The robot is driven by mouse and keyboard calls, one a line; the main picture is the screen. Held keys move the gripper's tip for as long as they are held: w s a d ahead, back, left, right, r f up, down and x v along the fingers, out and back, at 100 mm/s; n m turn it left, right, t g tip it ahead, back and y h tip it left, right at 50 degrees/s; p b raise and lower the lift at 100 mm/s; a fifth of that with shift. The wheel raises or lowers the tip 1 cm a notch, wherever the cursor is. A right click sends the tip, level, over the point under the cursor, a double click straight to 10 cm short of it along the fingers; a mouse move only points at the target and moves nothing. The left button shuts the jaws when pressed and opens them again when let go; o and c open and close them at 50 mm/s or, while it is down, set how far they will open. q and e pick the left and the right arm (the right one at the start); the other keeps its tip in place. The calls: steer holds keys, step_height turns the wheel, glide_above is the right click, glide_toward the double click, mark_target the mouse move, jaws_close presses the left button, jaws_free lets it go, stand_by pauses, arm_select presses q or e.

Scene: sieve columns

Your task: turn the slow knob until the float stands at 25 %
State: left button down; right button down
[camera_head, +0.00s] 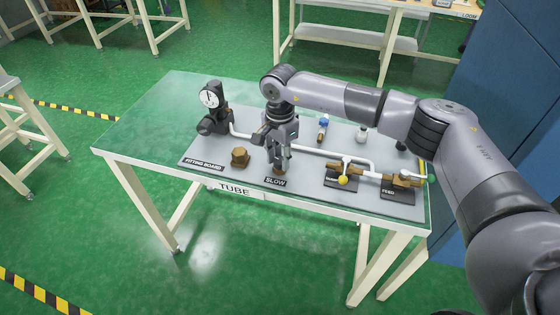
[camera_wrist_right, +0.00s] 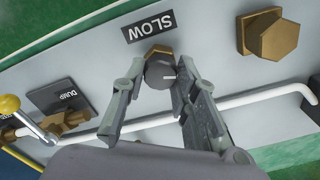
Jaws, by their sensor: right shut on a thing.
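The slow knob (camera_wrist_right: 160,72) is a dark grey cap with a white mark, on a brass body, beside the SLOW label (camera_wrist_right: 149,27). In the head view the SLOW label (camera_head: 275,182) is on the board's front part. My right gripper (camera_head: 279,166) points down over the knob and hides most of it. In the wrist view its two fingers (camera_wrist_right: 156,82) are shut on the knob from both sides. No float or percent scale can be made out. A round white dial (camera_head: 210,97) stands at the board's left, its reading too small to tell. My left gripper is not in view.
The fitting board (camera_head: 215,150) lies on a table (camera_head: 150,120). A brass hex fitting (camera_head: 240,157) is left of the knob. A white pipe (camera_head: 310,151) runs behind.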

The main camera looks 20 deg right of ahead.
mark_target(280, 159)
stand_by(0.4)
steer(key=c, duration=1.3)
jaws_free()
step_height(280, 159, up, 12)
steer(key=shift+r, duration=0.1)
